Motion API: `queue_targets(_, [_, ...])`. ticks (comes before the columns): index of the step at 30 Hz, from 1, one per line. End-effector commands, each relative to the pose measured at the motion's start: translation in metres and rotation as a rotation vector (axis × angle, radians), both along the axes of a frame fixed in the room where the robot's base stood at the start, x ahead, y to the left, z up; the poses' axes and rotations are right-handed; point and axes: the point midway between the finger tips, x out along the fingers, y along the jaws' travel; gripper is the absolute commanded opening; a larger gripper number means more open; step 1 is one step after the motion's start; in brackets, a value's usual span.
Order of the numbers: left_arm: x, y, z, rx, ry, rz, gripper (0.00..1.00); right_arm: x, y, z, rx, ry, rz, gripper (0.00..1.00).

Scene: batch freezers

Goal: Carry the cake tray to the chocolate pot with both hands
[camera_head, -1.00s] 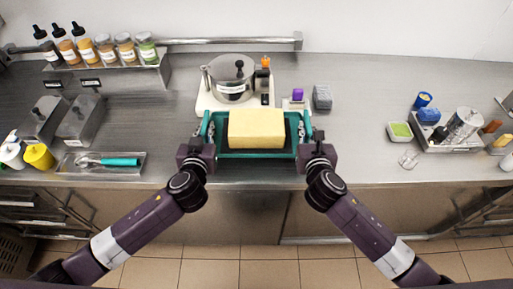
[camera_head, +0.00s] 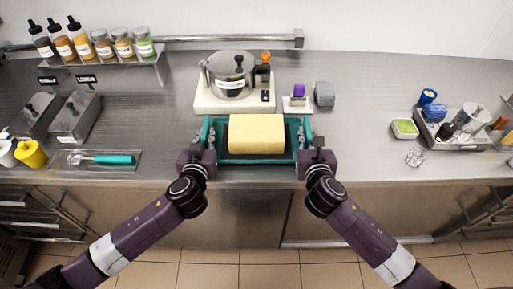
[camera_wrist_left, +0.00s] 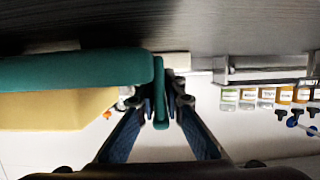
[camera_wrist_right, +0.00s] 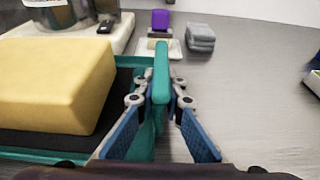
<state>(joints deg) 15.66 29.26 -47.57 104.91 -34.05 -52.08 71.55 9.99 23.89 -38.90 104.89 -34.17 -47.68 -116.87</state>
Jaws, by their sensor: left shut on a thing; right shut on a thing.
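The teal cake tray (camera_head: 216,154) carries a pale yellow block of cake (camera_head: 256,134) on a dark surface. It is in front of the chocolate pot (camera_head: 231,75), a lidded steel pot on a white base, close to the base's front edge. My left gripper (camera_head: 208,140) is shut on the tray's left end; the left wrist view shows its fingers (camera_wrist_left: 160,95) around the teal rim. My right gripper (camera_head: 306,140) is shut on the right end; the right wrist view shows its fingers (camera_wrist_right: 160,100) on the rim. I cannot tell whether the tray touches the counter.
A purple item on a white stand (camera_head: 297,98) and a grey stack (camera_head: 323,94) are right of the pot. A turquoise-handled scoop (camera_head: 112,159) lies in a shallow tray at left. A holder of utensils (camera_head: 462,140) stands at right.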

Motion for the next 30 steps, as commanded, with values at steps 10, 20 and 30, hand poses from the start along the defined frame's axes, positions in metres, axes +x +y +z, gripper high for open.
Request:
queue_targets(10, [-0.001,-0.002,-0.002,-0.002,0.000,-0.004,0.26,0.000,0.002,-0.002,0.002,0.000,0.004,0.26])
queue_targets(20, [-0.013,-0.001,0.000,-0.004,0.002,-0.003,0.26,0.000,0.001,-0.002,0.000,0.000,0.001,0.26])
queue_targets(30, [-0.078,-0.002,0.020,-0.005,0.003,-0.004,0.26,0.000,0.000,-0.002,0.000,0.000,0.001,0.26])
